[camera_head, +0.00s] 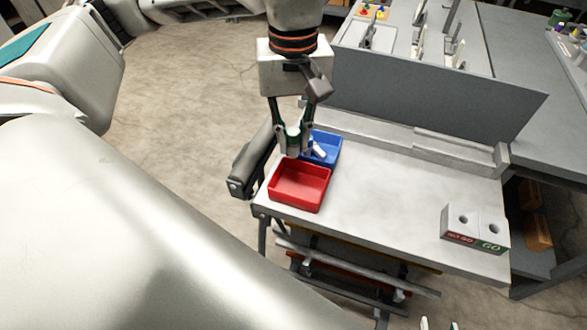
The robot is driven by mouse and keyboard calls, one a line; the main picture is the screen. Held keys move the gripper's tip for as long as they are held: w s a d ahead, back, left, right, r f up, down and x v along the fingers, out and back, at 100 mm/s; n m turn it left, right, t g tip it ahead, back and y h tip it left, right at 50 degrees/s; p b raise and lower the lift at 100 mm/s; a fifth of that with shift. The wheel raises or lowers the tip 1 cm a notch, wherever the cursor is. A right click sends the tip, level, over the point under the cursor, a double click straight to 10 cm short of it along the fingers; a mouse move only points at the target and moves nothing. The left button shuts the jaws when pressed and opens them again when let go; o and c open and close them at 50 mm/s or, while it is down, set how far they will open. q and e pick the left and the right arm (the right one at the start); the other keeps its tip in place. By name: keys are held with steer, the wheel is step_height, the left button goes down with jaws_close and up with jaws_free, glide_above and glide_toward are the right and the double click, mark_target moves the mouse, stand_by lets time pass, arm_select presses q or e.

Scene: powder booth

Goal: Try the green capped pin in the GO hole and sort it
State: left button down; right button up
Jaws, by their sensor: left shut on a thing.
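My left gripper (293,150) points down over the back edge of the red tray (298,205), beside the blue tray (335,140). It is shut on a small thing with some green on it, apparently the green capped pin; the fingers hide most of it. A small white piece (319,150) shows at the blue tray, right of the fingers. The gauge block (476,228) stands at the right front of the bench, with two holes on top and red NO GO and green GO labels on its front. My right gripper (438,324) shows only two separated fingertips at the bottom edge.
The light bench top (400,195) is clear between the trays and the gauge block. A grey upright panel (430,95) and a low ledge bound its back. Racks and small coloured items (375,12) stand behind. A dark handle (250,165) lies along the left edge.

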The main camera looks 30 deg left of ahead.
mark_target(291, 156)
arm_select(q)
steer(key=shift+a+r, duration=0.15)
steer(key=shift+a, duration=0.2)
steer(key=shift+d+f+b, duration=0.1)
steer(key=shift+f+b, duration=0.5)
steer(key=shift+f, duration=0.1)
step_height(291, 156, down, 5)
steer(key=b, duration=0.3)
steer(key=shift+r, duration=0.2)
arm_select(e)
steer(key=f, duration=0.5)
steer(key=shift+s+a+f, duration=0.25)
steer(key=shift+s+f, duration=0.05)
steer(key=shift+f, duration=0.1)
steer(key=shift+r, duration=0.1)
arm_select(q)
steer(key=shift+r, duration=0.1)
steer(key=c, duration=1.8)
jaws_free()
steer(key=shift+c, duration=0.2)
arm_select(e)
steer(key=shift+w+r, duration=0.15)
steer(key=shift+r, duration=0.15)
